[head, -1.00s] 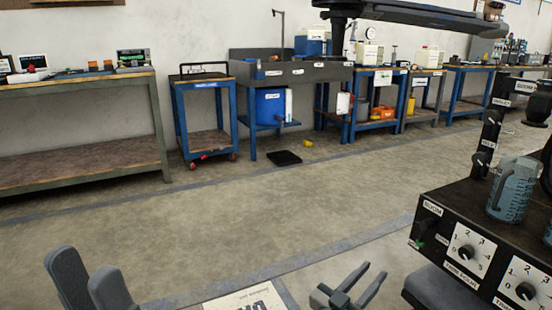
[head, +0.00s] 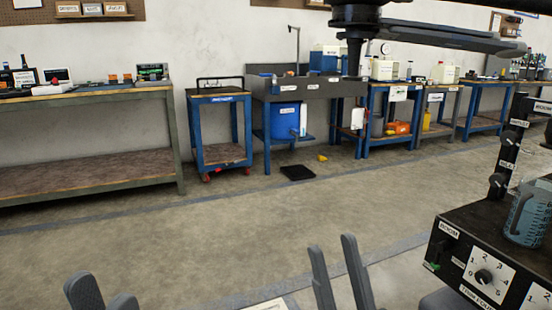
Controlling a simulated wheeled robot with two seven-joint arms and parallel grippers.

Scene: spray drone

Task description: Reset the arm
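My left gripper (head: 102,287) shows at the bottom left edge of the head view. Its two grey fingertips stand apart with nothing between them. My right gripper (head: 332,246) rises from the bottom centre, its two long fingers pointing up and apart. It is open and empty, over the floor in the picture and left of the black control box. The lower parts of both grippers and both arms are cut off by the picture's bottom edge.
A black control box (head: 455,262) with dials and a blue-tinted jug (head: 527,213) stands close at the right. A dark drone arm (head: 440,36) hangs overhead. Blue workbenches (head: 235,135) and a long bench (head: 80,175) line the wall.

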